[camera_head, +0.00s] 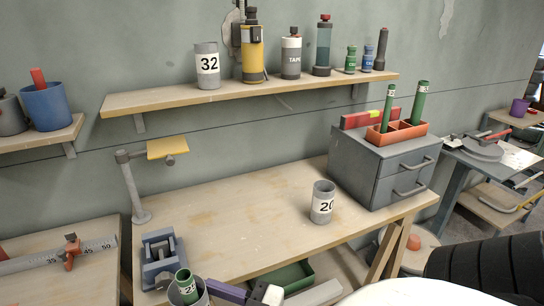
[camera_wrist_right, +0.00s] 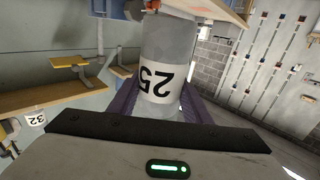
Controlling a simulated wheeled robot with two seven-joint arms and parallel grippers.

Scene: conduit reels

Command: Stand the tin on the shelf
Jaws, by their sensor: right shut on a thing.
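A grey tin with a white 25 label (camera_wrist_right: 160,75) is between the purple fingers of my right gripper (camera_wrist_right: 155,95), which is shut on it. In the head view, the purple finger (camera_head: 225,290) touches a grey tin (camera_head: 203,298) at the bottom edge, mostly cut off. A green numbered tube (camera_head: 187,287) shows at its mouth. The wooden wall shelf (camera_head: 150,101) is above the bench, well away from the gripper. A grey tin marked 32 (camera_head: 207,65) stands on it. Another grey tin marked 20 (camera_head: 323,202) stands on the bench. My left gripper is not in view.
On the bench are a grey vise (camera_head: 160,262), a yellow-topped post (camera_head: 135,190) and a drawer box (camera_head: 385,165) with an orange tray.

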